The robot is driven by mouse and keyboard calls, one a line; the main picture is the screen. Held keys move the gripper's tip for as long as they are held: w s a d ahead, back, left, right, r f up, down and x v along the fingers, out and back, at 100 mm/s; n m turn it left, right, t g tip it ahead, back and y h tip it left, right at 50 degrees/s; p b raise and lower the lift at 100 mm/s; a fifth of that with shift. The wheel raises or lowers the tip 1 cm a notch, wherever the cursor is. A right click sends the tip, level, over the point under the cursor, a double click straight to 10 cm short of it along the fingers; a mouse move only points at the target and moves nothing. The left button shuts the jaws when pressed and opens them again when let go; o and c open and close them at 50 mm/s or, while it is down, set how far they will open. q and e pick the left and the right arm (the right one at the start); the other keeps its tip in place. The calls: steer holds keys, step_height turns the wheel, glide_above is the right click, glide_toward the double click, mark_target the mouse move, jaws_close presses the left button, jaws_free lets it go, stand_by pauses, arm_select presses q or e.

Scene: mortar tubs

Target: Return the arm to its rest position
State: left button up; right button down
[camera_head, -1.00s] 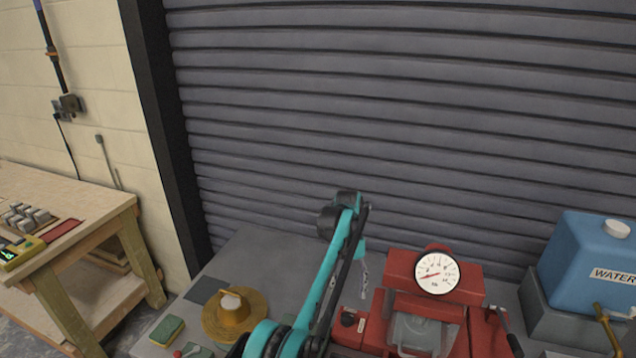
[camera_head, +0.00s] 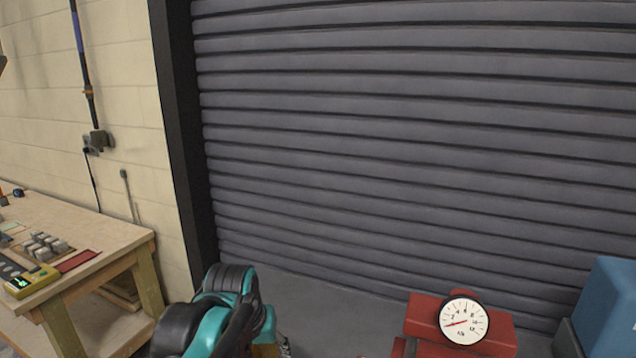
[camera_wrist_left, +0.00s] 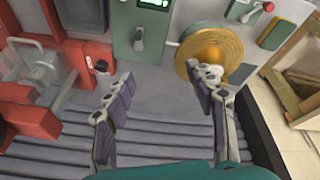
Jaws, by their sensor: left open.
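My left arm (camera_head: 225,315), teal and black, is folded low at the bottom of the head view. Its fingers are not clearly visible there. In the left wrist view my left gripper (camera_wrist_left: 158,78) is open, its two jointed grey fingers wide apart with nothing between them. The fingers appear over the grey worktop (camera_wrist_left: 160,85); their height above it is hard to judge. My right gripper is in neither view.
A red machine with a white dial gauge (camera_head: 463,319) stands right of the arm, with a blue tank (camera_head: 610,305) beyond. The wrist view shows a brass disc (camera_wrist_left: 225,45) and a green box with a display (camera_wrist_left: 140,40). A wooden bench (camera_head: 95,265) is at left.

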arm_select(q)
steer(key=s+a+f+t+y+b, duration=0.1)
steer(key=s+a+f+t, duration=0.2)
steer(key=s+a+f, duration=0.4)
steer(key=s+f, duration=0.4)
steer(key=s, duration=0.2)
steer(key=shift+s+t, duration=0.35)
steer(key=shift+t, duration=0.05)
steer(key=shift+a, duration=0.1)
